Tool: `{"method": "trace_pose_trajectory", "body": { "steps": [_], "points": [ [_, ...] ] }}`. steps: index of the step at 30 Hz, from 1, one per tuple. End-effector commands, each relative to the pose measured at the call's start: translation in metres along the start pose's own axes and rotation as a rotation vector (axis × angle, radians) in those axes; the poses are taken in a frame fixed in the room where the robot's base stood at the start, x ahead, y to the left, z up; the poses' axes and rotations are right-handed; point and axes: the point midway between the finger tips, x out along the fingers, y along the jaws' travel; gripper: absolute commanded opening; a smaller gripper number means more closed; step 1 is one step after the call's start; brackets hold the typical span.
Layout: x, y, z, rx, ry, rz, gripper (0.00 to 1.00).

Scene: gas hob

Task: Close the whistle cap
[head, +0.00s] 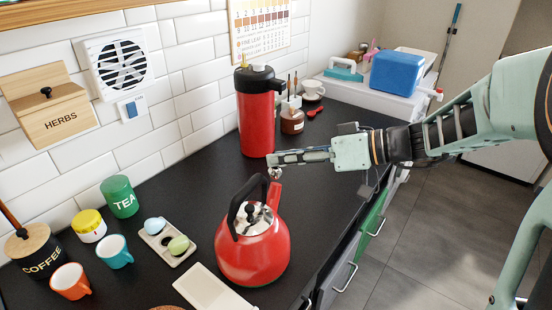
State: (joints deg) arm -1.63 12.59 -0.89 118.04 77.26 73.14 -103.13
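A red kettle (252,248) with a black handle and shiny lid stands upright on the black worktop. Its red spout (273,194) points up and away toward the back. A small metallic whistle cap (275,174) shows at the spout tip; whether it is open or shut is too small to tell. My gripper (272,160) reaches in from the right, its fingertips just above the cap. I cannot tell whether they touch it. The fingers are seen from the side, so their gap is hidden.
A red flask (256,115) stands close behind my fingertips. A brown jar (292,121) and blue box (397,73) stand farther back.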

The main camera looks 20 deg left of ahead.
Motion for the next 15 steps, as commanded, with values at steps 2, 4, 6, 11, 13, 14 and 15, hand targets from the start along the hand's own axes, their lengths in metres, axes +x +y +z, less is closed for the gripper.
{"method": "trace_pose_trajectory", "body": {
  "steps": [2, 4, 6, 11, 13, 14, 15],
  "points": [
    [0.010, -0.001, 0.000, 0.000, -0.001, -0.003, 0.21],
    [0.015, 0.000, 0.000, 0.000, 0.000, -0.001, 0.21],
    [0.018, 0.000, 0.000, 0.000, 0.000, -0.001, 0.21],
    [0.020, 0.000, 0.000, 0.001, 0.000, 0.000, 0.21],
    [0.020, 0.000, 0.000, 0.001, 0.000, 0.000, 0.21],
    [0.020, 0.000, 0.000, 0.001, 0.000, 0.000, 0.21],
    [0.020, 0.000, 0.000, 0.001, 0.000, 0.000, 0.20]
  ]
}}
